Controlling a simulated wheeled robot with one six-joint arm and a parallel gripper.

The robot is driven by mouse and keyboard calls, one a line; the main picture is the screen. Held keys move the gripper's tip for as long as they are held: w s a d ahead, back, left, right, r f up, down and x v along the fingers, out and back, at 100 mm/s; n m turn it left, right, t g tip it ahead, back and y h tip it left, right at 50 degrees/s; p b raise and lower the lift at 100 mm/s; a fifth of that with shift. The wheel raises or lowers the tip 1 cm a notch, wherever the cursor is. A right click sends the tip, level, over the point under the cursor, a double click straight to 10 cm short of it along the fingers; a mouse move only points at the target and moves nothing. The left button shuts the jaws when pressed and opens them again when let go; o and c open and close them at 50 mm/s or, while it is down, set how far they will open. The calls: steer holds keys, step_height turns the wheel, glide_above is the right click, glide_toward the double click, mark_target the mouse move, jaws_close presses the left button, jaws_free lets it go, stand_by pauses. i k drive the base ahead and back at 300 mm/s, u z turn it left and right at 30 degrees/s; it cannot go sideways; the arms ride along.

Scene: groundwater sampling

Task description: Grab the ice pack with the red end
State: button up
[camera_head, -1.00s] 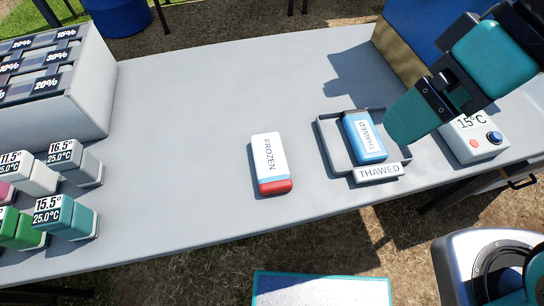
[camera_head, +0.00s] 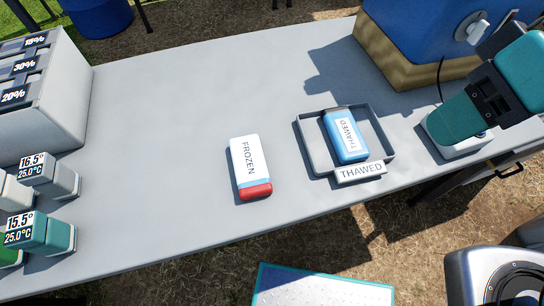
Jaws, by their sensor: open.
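The ice pack with the red end (camera_head: 250,166) lies flat on the grey table, left of the tray. It is white, marked "FROZEN", with a blue band and a red end toward the front edge. Nothing touches or covers it. I cannot make out my gripper's fingers in this view.
A blue box with a tan base (camera_head: 405,72) stands at the back right. Grey racks (camera_head: 60,95) with percentage labels and several temperature-marked blocks (camera_head: 52,232) stand at the left. The table (camera_head: 180,130) is clear around the red-ended pack. Its front edge is nearby.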

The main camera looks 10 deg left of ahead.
mark_target(250, 168)
steer(key=z, duration=0.05)
steer(key=k, duration=0.4)
steer(key=u, duration=0.95)
